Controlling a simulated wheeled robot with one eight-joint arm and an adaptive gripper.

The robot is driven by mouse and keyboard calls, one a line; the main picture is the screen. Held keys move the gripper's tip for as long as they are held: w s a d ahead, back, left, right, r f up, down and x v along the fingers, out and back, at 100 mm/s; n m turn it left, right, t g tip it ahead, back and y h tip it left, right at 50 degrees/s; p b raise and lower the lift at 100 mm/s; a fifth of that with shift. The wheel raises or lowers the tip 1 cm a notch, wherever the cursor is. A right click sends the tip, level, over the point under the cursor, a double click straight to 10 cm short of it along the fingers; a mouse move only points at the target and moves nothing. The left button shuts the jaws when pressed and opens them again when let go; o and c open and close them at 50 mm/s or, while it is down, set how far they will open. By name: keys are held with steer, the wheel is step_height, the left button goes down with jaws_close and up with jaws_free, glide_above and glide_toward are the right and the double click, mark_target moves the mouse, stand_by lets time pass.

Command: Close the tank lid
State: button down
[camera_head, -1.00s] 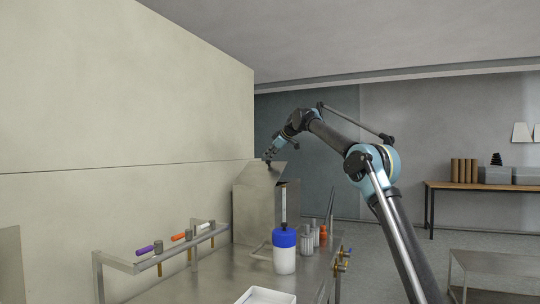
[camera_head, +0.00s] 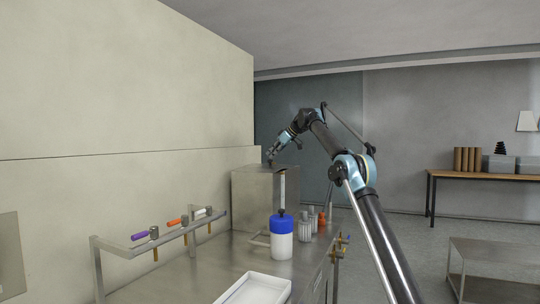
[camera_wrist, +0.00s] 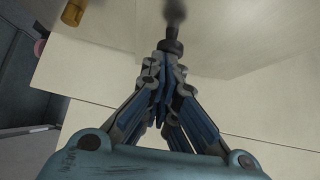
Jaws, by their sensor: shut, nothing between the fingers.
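The tank (camera_head: 262,200) is a grey metal box at the far end of the metal bench in the head view. Its lid (camera_head: 262,171) lies low and nearly flat across the top; I cannot tell whether it is fully seated. My gripper (camera_head: 270,162) is at the lid's top, and contact is not clear at this size. In the wrist view my gripper (camera_wrist: 171,47) has its fingers drawn together, with nothing seen held. A dark blurred shape shows just beyond the fingertips, possibly a reflection.
A blue-capped white bottle (camera_head: 282,238) and metal canisters (camera_head: 305,230) stand before the tank. A white tray (camera_head: 256,290) lies nearer. A rail with coloured-handled tools (camera_head: 175,232) runs along the left. A tall beige wall (camera_head: 110,90) rises close at left.

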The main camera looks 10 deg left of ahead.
steer(key=shift+w+f, duration=0.4)
steer(key=shift+f, duration=0.45)
steer(key=shift+d, duration=0.1)
steer(key=s+d+r+m+h, duration=0.1)
steer(key=s+d+r, duration=0.2)
steer(key=d+r, duration=0.35)
steer(key=s+d+r+m, duration=0.1)
steer(key=s+d+r, duration=0.2)
steer(key=d, duration=0.6)
steer(key=s+d+f+m+h, duration=0.3)
steer(key=s+d+f+m, duration=0.15)
steer(key=s+d, duration=0.85)
steer(key=s+d+f+m+h, duration=0.1)
steer(key=s+d+f+m, duration=0.1)
steer(key=s+d+f, duration=0.55)
steer(key=s+d+f+m+h, duration=0.15)
steer(key=s+d+f, duration=0.25)
steer(key=s+f, duration=0.55)
steer(key=s+d+f+m+h, duration=0.1)
steer(key=s+d+f+m, duration=0.1)
steer(key=s+d+f, duration=0.6)
steer(key=s+d+f+m+h, duration=0.1)
steer(key=s+d+f+m, duration=0.1)
steer(key=s+f, duration=0.8)
steer(key=s+d+f+m, duration=0.1)
steer(key=s+d+f, duration=0.1)
steer(key=s+f, duration=0.8)
steer(key=shift+s+d+f+m+h, duration=0.35)
steer(key=shift+s+f+m, duration=0.05)
steer(key=shift+s, duration=0.15)
